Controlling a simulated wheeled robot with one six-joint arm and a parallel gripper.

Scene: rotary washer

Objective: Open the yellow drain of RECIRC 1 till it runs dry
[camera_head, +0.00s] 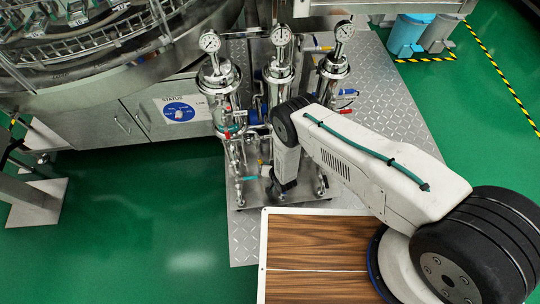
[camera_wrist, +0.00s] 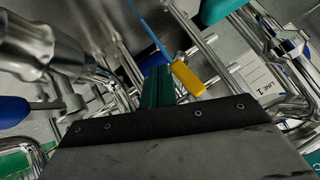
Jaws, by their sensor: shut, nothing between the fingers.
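A yellow handle (camera_wrist: 188,78) shows in the wrist view, on a thin blue stem that runs up and to the left. My gripper (camera_wrist: 159,74) has green fingers, shut and empty, just left of the yellow handle. Whether they touch it I cannot tell. A white label (camera_wrist: 262,84) to the right seems to read "LINE 1"; I see no RECIRC 1 label. In the head view my arm reaches down among the steel housings and hides the yellow handle and my fingertips.
Three steel housings with gauges (camera_head: 209,42) stand on a metal plate (camera_head: 405,105). Steel pipes crowd the wrist view, with a teal handle (camera_wrist: 217,10) at the top and a blue one (camera_wrist: 13,110) at left. A wooden top (camera_head: 315,245) lies in front. Green floor is clear at left.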

